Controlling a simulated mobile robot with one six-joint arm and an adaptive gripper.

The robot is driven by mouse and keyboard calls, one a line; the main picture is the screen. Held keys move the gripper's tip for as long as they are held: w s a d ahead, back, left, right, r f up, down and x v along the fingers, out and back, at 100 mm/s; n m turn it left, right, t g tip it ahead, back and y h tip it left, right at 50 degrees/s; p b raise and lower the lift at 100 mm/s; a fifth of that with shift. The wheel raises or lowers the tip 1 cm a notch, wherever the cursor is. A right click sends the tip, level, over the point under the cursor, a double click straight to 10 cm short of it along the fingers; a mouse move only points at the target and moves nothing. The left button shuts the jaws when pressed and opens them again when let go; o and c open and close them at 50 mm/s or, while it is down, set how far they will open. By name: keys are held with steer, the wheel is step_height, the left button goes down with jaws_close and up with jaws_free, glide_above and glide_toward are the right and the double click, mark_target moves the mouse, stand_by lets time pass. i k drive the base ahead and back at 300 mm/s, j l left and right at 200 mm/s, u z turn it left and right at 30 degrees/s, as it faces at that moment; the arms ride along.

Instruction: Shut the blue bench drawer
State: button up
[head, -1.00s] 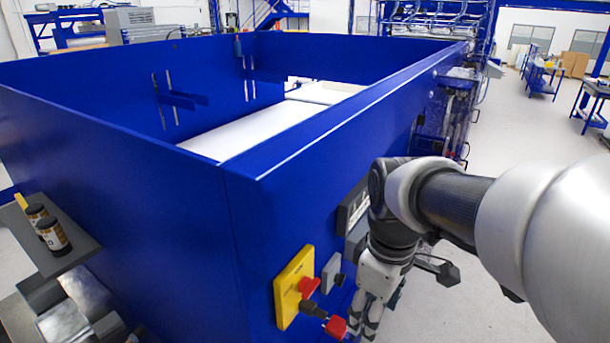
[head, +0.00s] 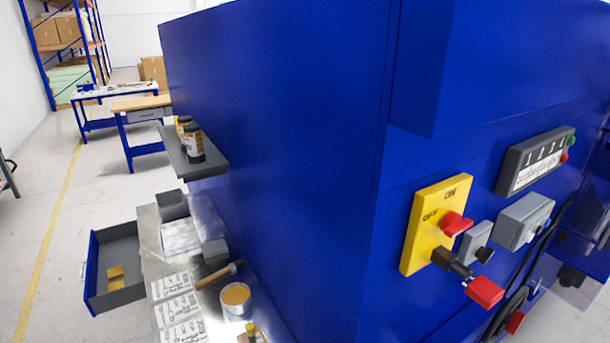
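The blue bench drawer (head: 92,270) is at the lower left of the head view. It is pulled out to the left from a metal-topped bench (head: 150,262). Its front is blue with a handle on the outer face, and its inside is dark grey. Small yellow-brown pieces (head: 116,278) lie in it. My gripper is not in view now, so I cannot see whether it is open or shut.
A big blue machine (head: 285,130) fills the middle and right, with a yellow switch plate (head: 420,240). Papers (head: 175,312), a tin (head: 236,298) and a hammer (head: 220,274) lie on the bench. Open floor (head: 45,215) lies left of the drawer.

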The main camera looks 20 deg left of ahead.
mark_target(112, 247)
steer(key=k+j+u, duration=0.1)
steer(key=u, duration=0.3)
steer(key=k+j+u, duration=0.1)
steer(key=j+u, duration=0.15)
steer(key=u, duration=0.15)
steer(key=k+j+u, duration=0.1)
steer(key=j, duration=0.55)
steer(key=k+j+u, duration=0.15)
steer(key=j, duration=0.55)
steer(key=k+j+u, duration=0.1)
steer(key=j, duration=0.6)
steer(key=k+j+u, duration=0.15)
steer(key=j, duration=0.55)
steer(key=i+j, duration=0.1)
steer(key=j, duration=0.35)
steer(key=i+j+u, duration=0.2)
steer(key=i, duration=1)
steer(key=i+j+u, duration=0.15)
steer(key=i, duration=1.05)
